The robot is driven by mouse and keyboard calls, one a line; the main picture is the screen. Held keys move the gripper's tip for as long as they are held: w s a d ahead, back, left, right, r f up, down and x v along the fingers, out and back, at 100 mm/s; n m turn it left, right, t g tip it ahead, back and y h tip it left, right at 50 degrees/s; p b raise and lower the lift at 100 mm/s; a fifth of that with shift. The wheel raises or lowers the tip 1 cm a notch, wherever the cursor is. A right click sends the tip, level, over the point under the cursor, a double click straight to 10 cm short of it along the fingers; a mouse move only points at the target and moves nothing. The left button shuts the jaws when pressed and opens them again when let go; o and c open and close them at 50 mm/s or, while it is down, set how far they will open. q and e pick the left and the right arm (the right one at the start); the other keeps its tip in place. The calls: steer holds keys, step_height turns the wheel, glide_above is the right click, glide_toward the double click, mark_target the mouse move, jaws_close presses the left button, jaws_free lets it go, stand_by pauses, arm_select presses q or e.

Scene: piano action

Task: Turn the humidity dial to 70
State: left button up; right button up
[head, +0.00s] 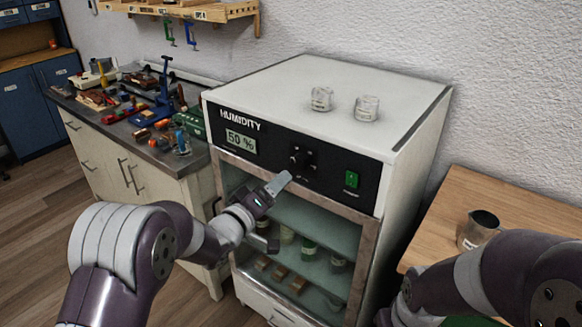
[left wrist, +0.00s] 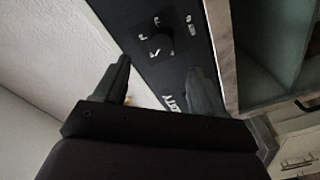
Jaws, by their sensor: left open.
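The humidity dial (head: 298,160) is a small black knob with white marks around it on the cabinet's black panel. The display (head: 241,142) on the left of that panel reads 50 %. My left gripper (head: 282,208) is open and empty in front of the panel, its two fingers spread one above the other, the upper one just below and left of the dial. In the left wrist view the dial (left wrist: 160,45) lies beyond the fingertips, between their lines and apart from them. My right arm enters at the lower right; its gripper is out of view.
The white humidity cabinet (head: 285,80) carries two glass jars (head: 321,98) on top. A green switch (head: 351,179) sits right of the dial, and a glass door (head: 320,232) is below. A wooden table (head: 510,205) with a metal cup (head: 478,230) stands at right, a cluttered workbench at left.

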mark_target(298, 165)
arm_select(q)
steer(key=p+x, duration=0.1)
steer(key=x, duration=0.7)
steer(key=shift+w+d, duration=0.15)
steer(key=shift+w, duration=0.2)
steer(key=shift+w+f, duration=0.1)
steer(key=shift+w, duration=0.2)
steer(key=shift+d, duration=0.1)
